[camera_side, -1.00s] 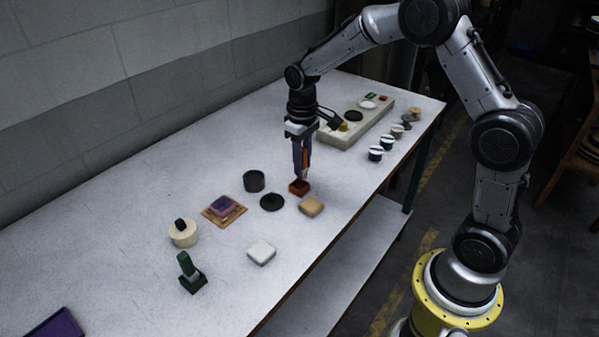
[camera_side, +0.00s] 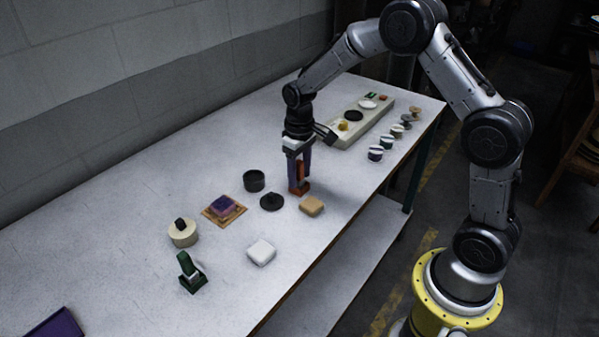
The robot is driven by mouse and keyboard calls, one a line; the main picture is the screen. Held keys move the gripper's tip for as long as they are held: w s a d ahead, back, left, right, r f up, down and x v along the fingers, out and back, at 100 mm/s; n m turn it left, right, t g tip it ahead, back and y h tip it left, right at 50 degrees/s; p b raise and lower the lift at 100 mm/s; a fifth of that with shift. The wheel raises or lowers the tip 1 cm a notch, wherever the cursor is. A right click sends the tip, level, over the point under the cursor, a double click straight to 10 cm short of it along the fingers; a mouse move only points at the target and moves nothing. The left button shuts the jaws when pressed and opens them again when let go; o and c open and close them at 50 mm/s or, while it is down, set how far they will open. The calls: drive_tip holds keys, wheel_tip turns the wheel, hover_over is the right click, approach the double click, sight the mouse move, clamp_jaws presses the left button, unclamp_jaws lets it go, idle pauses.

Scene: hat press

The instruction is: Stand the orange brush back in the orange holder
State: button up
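The orange holder (camera_side: 305,187) is a small dark orange block on the white table, near the middle of the view. The orange brush (camera_side: 300,173) is upright between the fingers of my gripper (camera_side: 299,178), with its lower end down at the holder. My gripper points downward and appears shut on the brush. The fingers hide part of the brush and holder, so I cannot tell how deep the brush sits in the holder.
A black disc (camera_side: 272,202) and a dark cup (camera_side: 254,181) stand just left of the holder. A tan block (camera_side: 311,205) lies close in front. A green brush in its holder (camera_side: 190,272) and a white block (camera_side: 261,252) are nearer the camera. A pale tray (camera_side: 350,133) lies behind.

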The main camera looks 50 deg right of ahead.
drive_tip(key=shift+r, duration=0.15)
wheel_tip(320, 180, up, 11)
drive_tip(key=shift+r, duration=0.6)
drive_tip(key=shift+s+a+r, duration=0.1)
drive_tip(key=shift+s+r, duration=0.15)
drive_tip(key=s+a+r+t, duration=0.35)
drive_tip(key=s+r, duration=0.45)
drive_tip(key=s, duration=0.6)
drive_tip(key=s+a+f+t, duration=0.1)
drive_tip(key=s+t, duration=0.1)
drive_tip(key=s, duration=1)
drive_tip(key=shift+a+f, duration=0.4)
